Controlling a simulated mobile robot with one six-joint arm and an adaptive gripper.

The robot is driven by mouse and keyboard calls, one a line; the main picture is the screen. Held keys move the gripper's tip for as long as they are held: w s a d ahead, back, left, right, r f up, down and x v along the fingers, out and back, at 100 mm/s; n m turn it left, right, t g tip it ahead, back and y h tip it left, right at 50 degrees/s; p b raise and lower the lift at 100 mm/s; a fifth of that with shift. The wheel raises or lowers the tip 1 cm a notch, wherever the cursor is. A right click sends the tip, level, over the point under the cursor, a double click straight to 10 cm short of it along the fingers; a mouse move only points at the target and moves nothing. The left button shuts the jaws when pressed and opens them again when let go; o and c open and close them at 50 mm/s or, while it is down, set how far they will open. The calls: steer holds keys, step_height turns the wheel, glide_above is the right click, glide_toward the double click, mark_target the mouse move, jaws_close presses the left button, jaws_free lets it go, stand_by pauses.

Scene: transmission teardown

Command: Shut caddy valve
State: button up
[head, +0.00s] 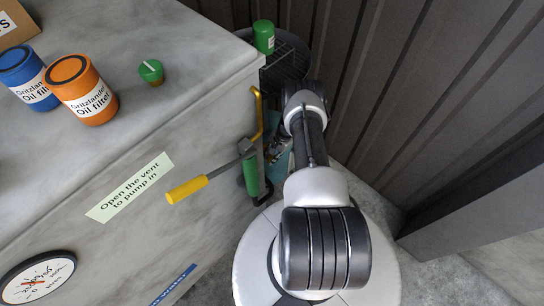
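I cannot tell for certain which part is the caddy valve. A lever with a yellow grip (187,190) sticks out to the left from a dark grey block (247,148) at the bench's right side. A green cylinder (251,176) stands upright just below that block. A bent yellow pipe (257,112) rises beside it. My arm reaches away from the camera, to the right of these parts.
On the grey bench (150,135) stand a blue oil filter (30,82), an orange oil filter (84,92) and a green cap (151,71). A green container (263,37) stands by a dark wire rack (290,62). A label (130,187) reads "Open the vent to pump in". A ribbed wall (430,90) bounds the right.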

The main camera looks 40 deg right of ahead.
steer(key=o, duration=0.3)
steer(key=v, duration=1.2)
stand_by(0.3)
steer(key=shift+s, duration=0.15)
